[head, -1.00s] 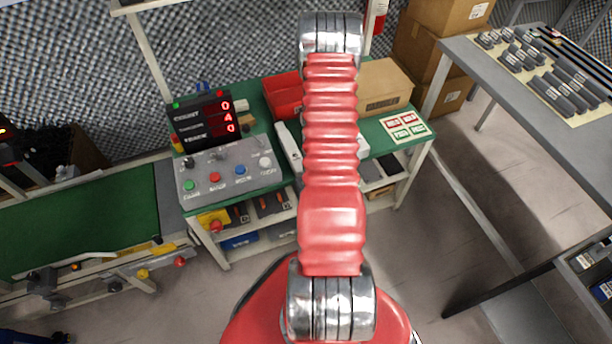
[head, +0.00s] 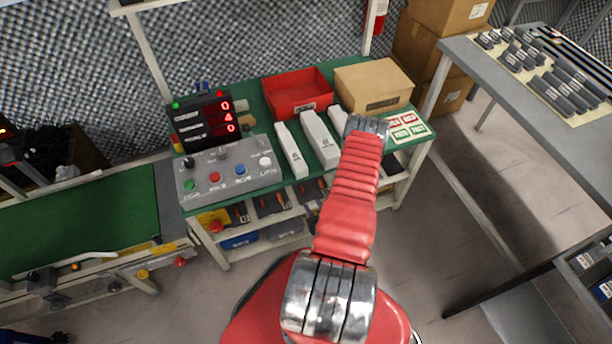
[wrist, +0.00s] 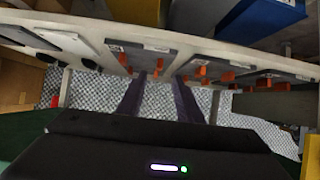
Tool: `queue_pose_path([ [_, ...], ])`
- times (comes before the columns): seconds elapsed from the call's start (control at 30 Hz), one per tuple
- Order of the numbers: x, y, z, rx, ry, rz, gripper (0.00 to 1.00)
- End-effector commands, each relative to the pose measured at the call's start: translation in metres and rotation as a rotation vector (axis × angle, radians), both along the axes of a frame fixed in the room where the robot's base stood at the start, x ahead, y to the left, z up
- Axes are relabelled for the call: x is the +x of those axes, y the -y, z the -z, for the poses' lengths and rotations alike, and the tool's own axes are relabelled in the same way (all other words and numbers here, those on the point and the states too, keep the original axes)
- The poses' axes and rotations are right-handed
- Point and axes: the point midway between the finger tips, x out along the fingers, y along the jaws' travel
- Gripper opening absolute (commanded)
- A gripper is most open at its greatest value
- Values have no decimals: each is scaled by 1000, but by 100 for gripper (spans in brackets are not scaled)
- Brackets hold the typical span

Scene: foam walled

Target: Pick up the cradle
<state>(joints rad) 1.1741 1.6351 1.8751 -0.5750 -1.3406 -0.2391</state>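I cannot tell for certain which object is the cradle. Grey plates with orange pegs (head: 272,204) sit on the shelf under the green bench top; they also show in the wrist view (wrist: 212,58), which looks upside down. Long white labelled blocks (head: 320,138) lie side by side on the bench top, and my arm partly covers the rightmost one. My gripper (wrist: 161,88) shows in the wrist view as two dark purple fingers, apart, with nothing seen between them. The fingertips appear near the shelf edge; contact cannot be told. In the head view the gripper is hidden.
A control box with buttons (head: 230,172) and a red-digit display (head: 205,118) stand at the bench's left. A red bin (head: 298,92) and cardboard box (head: 373,86) stand at the back. A green conveyor (head: 80,225) is left, a grey table (head: 540,95) right. Floor between is clear.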

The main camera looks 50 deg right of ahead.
Motion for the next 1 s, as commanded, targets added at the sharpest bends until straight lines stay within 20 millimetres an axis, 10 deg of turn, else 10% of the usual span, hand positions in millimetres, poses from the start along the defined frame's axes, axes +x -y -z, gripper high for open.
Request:
queue_pose_path([
  [0.63, -8, -11, -1, -64, 126, 27, 33],
  [1.0, 28, 10, 16, -64, 126, 24, 33],
])
